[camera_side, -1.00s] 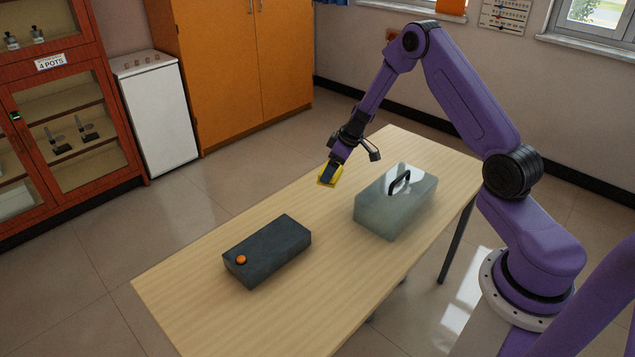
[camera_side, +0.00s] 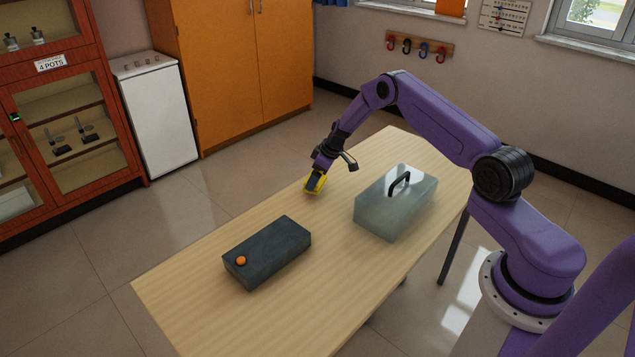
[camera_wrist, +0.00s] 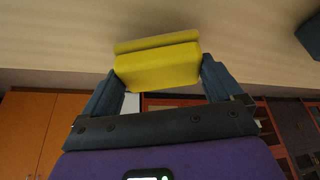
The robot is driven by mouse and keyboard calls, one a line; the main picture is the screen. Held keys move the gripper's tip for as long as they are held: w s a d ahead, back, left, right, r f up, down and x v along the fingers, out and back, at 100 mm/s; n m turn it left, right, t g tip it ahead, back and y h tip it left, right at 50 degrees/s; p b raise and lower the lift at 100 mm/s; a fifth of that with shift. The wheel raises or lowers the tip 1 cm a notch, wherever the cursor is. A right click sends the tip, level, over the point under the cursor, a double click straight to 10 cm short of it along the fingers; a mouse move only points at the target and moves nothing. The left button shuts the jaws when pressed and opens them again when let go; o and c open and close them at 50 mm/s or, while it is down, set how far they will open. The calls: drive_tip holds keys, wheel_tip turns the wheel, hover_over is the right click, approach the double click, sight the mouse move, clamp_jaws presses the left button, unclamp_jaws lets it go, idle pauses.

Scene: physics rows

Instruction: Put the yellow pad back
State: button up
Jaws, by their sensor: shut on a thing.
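The yellow pad (camera_side: 313,184) is held in my gripper (camera_side: 316,179) near the far left edge of the table, close above the tabletop. The side view does not settle whether it touches the table. In the wrist view the pad (camera_wrist: 157,67) sits between the two blue-grey fingers of my gripper (camera_wrist: 158,80), which is shut on it. The pad is tilted in the side view.
A dark grey block (camera_side: 268,250) with an orange button (camera_side: 241,260) lies on the wooden table (camera_side: 190,285) nearer the camera. A translucent box (camera_side: 392,215) with a black handle (camera_side: 400,181) stands to the right. Bare wood lies between them.

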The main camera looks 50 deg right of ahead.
drive_tip(key=shift+s+f, duration=0.1)
drive_tip(key=shift+f, duration=1.15)
drive_tip(key=shift+f, duration=0.1)
drive_tip(key=o, duration=0.7)
